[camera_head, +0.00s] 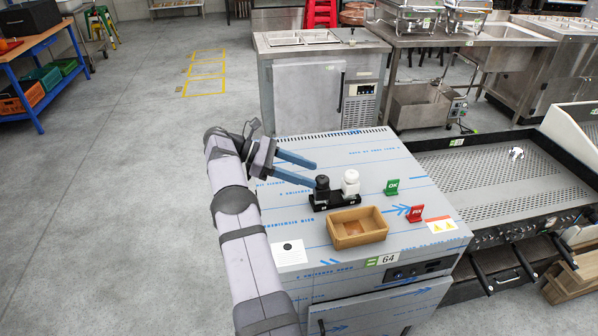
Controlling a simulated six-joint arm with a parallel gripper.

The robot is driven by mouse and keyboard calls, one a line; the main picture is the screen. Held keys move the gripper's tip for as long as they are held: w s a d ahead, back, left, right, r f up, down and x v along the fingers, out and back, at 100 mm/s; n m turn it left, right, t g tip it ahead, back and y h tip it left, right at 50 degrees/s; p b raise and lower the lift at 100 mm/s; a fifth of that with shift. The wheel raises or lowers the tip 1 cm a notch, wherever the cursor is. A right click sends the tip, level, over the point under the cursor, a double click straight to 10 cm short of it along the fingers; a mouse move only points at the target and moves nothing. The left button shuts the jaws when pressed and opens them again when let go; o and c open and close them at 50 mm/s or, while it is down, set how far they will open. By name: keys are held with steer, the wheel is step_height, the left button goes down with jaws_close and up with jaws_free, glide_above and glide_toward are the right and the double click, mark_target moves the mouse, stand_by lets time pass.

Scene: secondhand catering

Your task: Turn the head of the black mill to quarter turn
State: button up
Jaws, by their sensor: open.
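The black mill (322,187) stands upright in a dark holder (337,201) on the steel cabinet top, with a white mill (350,184) beside it on the right. My gripper (314,174) comes in from the left with its two blue fingers spread apart. The fingertips are just left of and behind the black mill's head, and nothing is between them. Whether the nearer finger touches the mill is too small to tell. Marks on the black mill's head cannot be made out.
A wooden tray (357,240) lies in front of the mills. A green OK sign (392,187) and a red sign (415,213) stand to the right. A white card (289,252) lies at the front left. The back of the cabinet top (350,150) is clear.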

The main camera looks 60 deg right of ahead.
steer(key=shift+v, duration=0.9)
steer(key=shift+r, duration=0.1)
